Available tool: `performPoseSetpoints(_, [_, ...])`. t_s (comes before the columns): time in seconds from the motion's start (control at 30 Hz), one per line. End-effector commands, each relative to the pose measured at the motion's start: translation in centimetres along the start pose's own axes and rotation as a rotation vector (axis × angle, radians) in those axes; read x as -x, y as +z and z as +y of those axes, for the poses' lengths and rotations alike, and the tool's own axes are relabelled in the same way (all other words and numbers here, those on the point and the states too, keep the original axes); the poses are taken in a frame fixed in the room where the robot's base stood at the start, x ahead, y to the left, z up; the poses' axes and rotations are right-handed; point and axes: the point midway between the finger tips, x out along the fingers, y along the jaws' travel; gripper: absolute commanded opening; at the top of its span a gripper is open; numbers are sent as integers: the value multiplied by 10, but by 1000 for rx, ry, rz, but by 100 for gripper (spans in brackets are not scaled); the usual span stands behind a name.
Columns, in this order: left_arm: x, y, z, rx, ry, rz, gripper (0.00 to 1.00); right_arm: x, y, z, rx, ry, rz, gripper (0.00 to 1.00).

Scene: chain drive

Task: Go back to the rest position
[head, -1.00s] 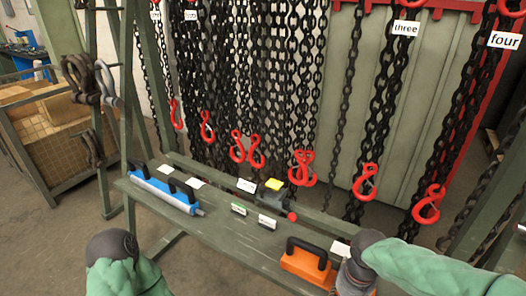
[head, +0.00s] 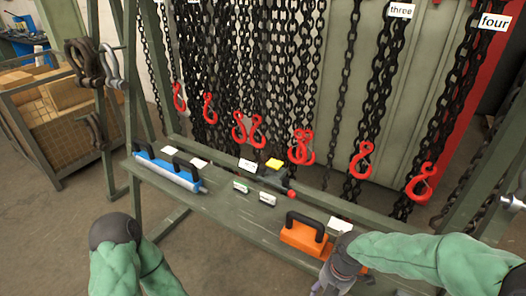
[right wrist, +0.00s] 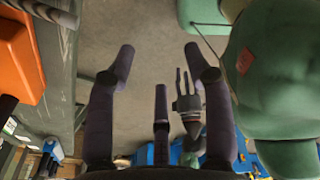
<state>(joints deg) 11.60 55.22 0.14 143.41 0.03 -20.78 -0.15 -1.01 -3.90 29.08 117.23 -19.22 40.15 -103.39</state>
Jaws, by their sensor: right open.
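My right gripper (head: 330,288) is low at the bottom of the head view, beside the front edge of the bench and just below the orange tool (head: 306,240). The orange tool (right wrist: 18,55) is at the left of that view, apart from the fingers. My left arm (head: 128,262) comes in at the lower left of the head view, and its gripper is outside that picture. A small pronged shape (right wrist: 186,95) in the right wrist view may be my left gripper; its state is unclear.
The green bench (head: 240,215) carries a blue tool (head: 168,174), a dark tool with a yellow top (head: 273,164) and several labels. Black chains with red hooks (head: 361,160) hang behind it. A crate cage (head: 50,125) stands at the left. Floor in front is clear.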

Motion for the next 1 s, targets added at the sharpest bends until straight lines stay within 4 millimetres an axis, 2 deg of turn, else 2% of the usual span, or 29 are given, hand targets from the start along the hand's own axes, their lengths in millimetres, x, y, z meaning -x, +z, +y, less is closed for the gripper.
performPoseSetpoints(0.3, [5, 0, 2, 0, 0, 0, 40, -86, -26, 7, -663, 10, 135, 52])
performPoseSetpoints(0.6, [9, 1, 3, 0, 0, 0, 40, -161, -52, -6, -1380, -34, 225, 52])
performPoseSetpoints(0.8, [12, 1, 4, 0, 0, 0, 40, -204, -67, -25, -1852, -79, 247, 52])
performPoseSetpoints(1.0, [14, 1, 5, 0, 0, 0, 40, -228, -77, -42, -2177, -104, 245, 52])
